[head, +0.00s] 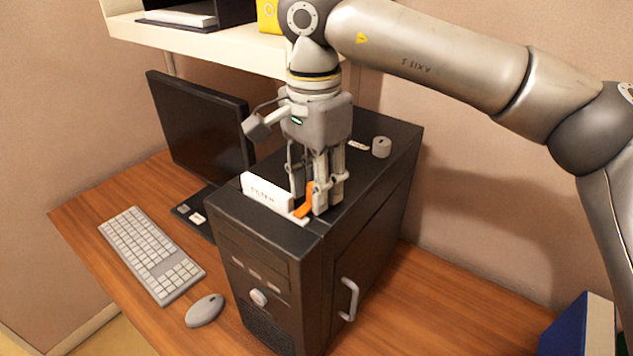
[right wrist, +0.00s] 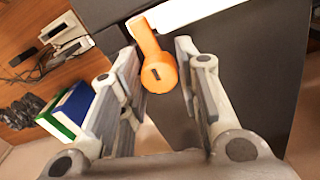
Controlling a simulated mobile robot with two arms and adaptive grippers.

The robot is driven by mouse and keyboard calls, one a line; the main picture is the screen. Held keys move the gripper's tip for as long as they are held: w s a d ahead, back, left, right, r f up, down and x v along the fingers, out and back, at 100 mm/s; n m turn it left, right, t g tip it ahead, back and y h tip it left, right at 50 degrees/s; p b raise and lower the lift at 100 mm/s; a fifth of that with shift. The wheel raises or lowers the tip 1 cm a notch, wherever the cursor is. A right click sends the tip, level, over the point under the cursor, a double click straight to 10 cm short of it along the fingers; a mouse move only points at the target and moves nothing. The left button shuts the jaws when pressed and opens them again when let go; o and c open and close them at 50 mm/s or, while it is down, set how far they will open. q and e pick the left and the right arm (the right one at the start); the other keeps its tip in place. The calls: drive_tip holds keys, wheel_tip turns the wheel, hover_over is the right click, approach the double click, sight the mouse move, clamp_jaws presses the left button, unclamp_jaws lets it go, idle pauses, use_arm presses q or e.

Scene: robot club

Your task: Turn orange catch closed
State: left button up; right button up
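The orange catch (head: 304,203) is on top of the black computer tower (head: 262,236), beside a white labelled block (head: 266,192). My right gripper (head: 312,205) points down at the catch from above. In the right wrist view, the orange catch (right wrist: 158,66) has a round end with a dark slot and a narrower arm reaching to the upper left. The fingers of my right gripper (right wrist: 160,70) stand on either side of its round end, with a visible gap on the right; contact on the left is unclear. My left gripper is not in view.
A monitor (head: 195,125), a keyboard (head: 150,254) and a mouse (head: 204,310) are left of the tower on the wooden desk (head: 85,215). A shelf (head: 215,48) hangs above. A small grey knob (head: 381,147) sits at the tower's back. A blue book (head: 580,328) is at lower right.

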drive_tip(key=shift+o, duration=1.2)
wheel_tip(320, 180, up, 12)
drive_tip(key=shift+w+a, duration=0.1)
drive_tip(key=shift+a, duration=0.05)
